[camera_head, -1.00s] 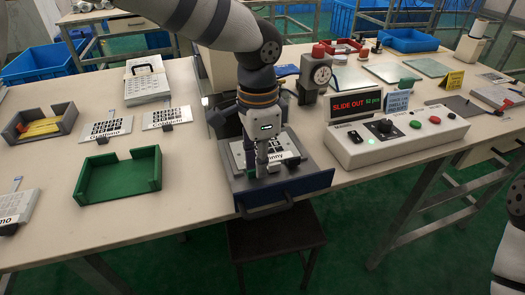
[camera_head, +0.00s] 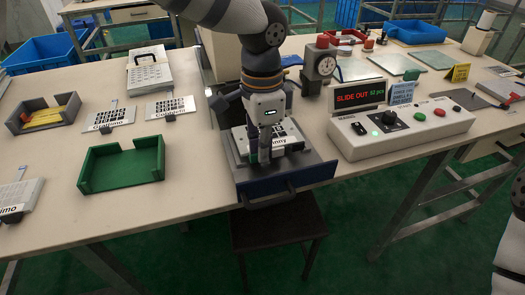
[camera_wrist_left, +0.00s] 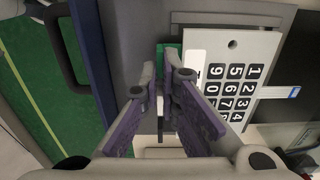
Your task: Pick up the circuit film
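A white keypad film with black number keys lies on the grey slide of a blue-fronted drawer unit in the head view (camera_head: 295,136). It also shows in the left wrist view (camera_wrist_left: 229,77); the circuit film cannot be told apart from it for certain. My left gripper (camera_head: 262,158) points down over the slide, at the film's left part. In the left wrist view my left gripper's purple-padded fingers (camera_wrist_left: 160,85) are apart by a narrow gap, beside the keypad's edge. The fingers hide part of what lies between them. My right gripper is out of view.
A green open tray (camera_head: 122,168) stands left of the slide. More keypad films (camera_head: 110,117) and a grey tray with a yellow piece (camera_head: 44,113) lie further left. A control box (camera_head: 400,133) with a red-lettered display (camera_head: 359,95) stands close on the right.

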